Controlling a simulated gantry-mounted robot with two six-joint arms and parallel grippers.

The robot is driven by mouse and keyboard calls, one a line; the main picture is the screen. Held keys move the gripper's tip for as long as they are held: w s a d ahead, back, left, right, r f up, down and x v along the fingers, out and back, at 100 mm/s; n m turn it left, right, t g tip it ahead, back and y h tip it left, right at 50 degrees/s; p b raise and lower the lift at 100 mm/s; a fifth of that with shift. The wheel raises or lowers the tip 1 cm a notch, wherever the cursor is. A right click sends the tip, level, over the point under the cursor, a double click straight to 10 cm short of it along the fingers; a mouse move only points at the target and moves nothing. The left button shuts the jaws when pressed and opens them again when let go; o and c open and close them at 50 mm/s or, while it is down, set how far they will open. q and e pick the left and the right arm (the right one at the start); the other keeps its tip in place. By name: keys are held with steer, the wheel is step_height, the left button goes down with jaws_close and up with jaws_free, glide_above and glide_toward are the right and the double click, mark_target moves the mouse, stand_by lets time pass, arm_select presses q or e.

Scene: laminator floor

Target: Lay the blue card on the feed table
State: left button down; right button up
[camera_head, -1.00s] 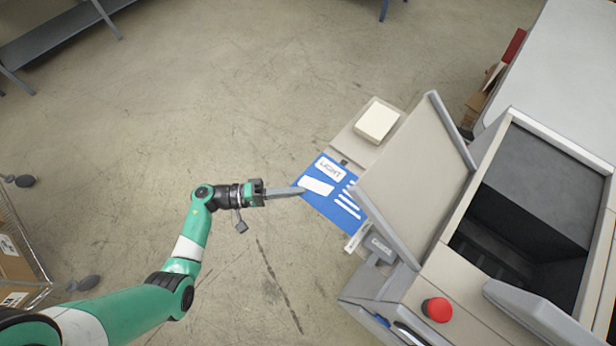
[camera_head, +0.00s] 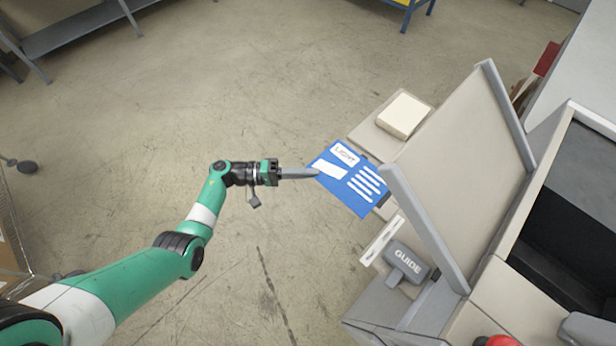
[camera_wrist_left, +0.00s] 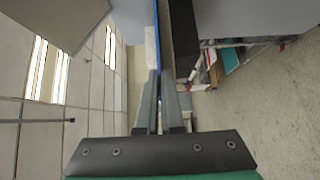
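The blue card (camera_head: 352,180), with white stripes and a label, is held at its left corner by my left gripper (camera_head: 312,174). In the left wrist view the fingers (camera_wrist_left: 159,75) are nearly together on a thin sheet seen edge-on. In the head view the card overlaps the beige feed table (camera_head: 367,135) of the laminator and hides much of it. I cannot tell whether the card touches the table or hangs above it. My right gripper is not in view.
A cream block (camera_head: 404,116) sits on the table's far part. A grey guide (camera_head: 407,262) and a pale strip (camera_head: 382,240) lie on the card's near side. A large tilted panel (camera_head: 460,165) rises just right of the card.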

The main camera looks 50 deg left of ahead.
arm_select(q)
steer(key=shift+w+r, duration=0.1)
steer(key=shift+r, duration=0.05)
steer(key=c, duration=1.1)
jaws_free()
steer(key=shift+o, duration=0.2)
steer(key=p+v, duration=0.1)
steer(key=v, duration=1.1)
steer(key=shift+p, duration=0.35)
